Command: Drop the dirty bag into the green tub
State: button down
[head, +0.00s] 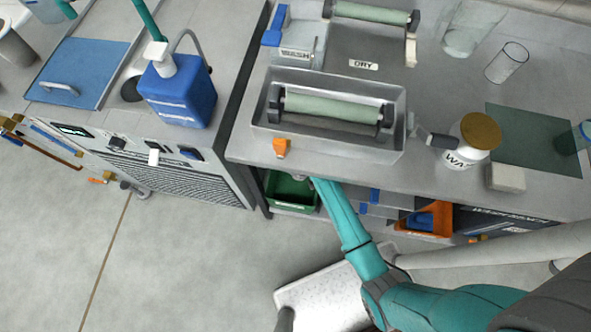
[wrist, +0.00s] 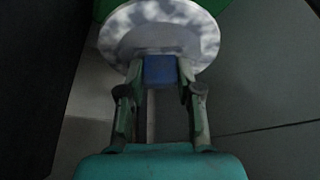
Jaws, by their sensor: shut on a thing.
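In the wrist view my gripper (wrist: 161,76) is shut on a small blue block-like part. A round, pale, grey-mottled piece (wrist: 165,22) lies just beyond it and looks joined to it; I take this to be the dirty bag. The green tub (head: 290,192) stands under the bench in the head view, left of my teal arm. A green surface (wrist: 104,9), seemingly the tub, shows behind the pale piece at the top of the wrist view. In the head view the bench edge hides my gripper and the bag.
The bench (head: 240,145) overhangs the tub. An orange bin (head: 437,222) is under the bench, right of my arm. Floor at left is clear.

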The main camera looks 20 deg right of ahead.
jog(key=shift+f, duration=2.55)
jog(key=c, duration=0.7)
grip_release()
jog(key=shift+r, duration=0.1)
